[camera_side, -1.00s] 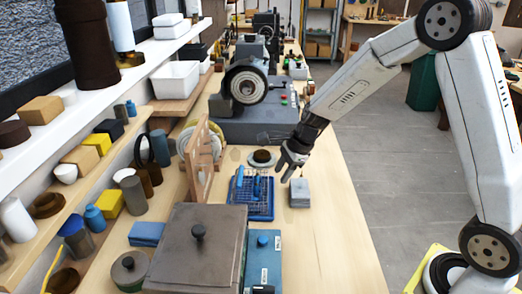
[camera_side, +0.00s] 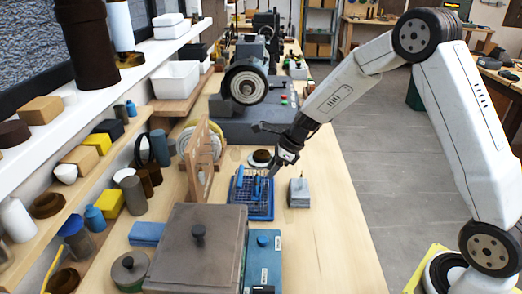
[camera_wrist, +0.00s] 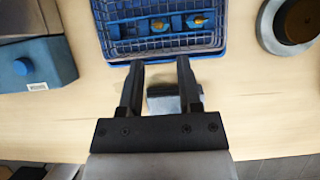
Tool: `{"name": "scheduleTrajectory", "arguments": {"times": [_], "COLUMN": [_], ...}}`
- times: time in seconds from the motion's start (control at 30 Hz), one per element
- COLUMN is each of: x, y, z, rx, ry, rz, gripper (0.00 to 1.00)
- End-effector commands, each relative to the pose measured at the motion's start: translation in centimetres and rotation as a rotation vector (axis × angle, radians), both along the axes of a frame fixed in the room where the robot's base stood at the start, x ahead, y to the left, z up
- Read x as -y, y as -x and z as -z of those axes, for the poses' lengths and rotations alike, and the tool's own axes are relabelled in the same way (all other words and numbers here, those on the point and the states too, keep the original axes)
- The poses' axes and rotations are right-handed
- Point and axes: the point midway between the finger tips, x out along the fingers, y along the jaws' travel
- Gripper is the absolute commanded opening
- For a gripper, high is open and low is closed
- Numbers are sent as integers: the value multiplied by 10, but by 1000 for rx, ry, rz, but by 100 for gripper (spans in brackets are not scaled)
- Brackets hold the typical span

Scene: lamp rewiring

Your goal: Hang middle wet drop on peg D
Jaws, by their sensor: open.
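A blue tray (camera_side: 262,215) with a wire rack stands on the bench, and its rim also shows at the top of the wrist view (camera_wrist: 104,40). Slim blue drops (camera_side: 256,187) stand in the rack. In the wrist view two blue pieces with orange-yellow tips (camera_wrist: 159,26) show under the wires; I cannot tell which is the middle one. My gripper (camera_side: 266,150) is open and empty above the right side of the tray, and its fingertips (camera_wrist: 160,62) point at the tray's near edge. A wooden peg frame (camera_side: 199,160) stands left of the tray; its peg letters are unreadable.
A grey block (camera_side: 300,193) sits right of the tray. A dark round piece on a pale base (camera_side: 260,158) stands behind it. A grey-lidded box (camera_side: 198,245) and a blue box (camera_side: 263,262) stand in front. The bench's right side is clear.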

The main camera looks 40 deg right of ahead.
Motion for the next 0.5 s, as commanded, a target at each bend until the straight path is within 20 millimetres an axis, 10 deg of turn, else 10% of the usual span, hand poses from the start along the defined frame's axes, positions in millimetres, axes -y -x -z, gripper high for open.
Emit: {"name": "scheduleTrajectory", "arguments": {"times": [0.5], "x": [-12], "y": [-12], "z": [33], "rx": [0], "ry": [3], "rz": [-1], "gripper": [44]}}
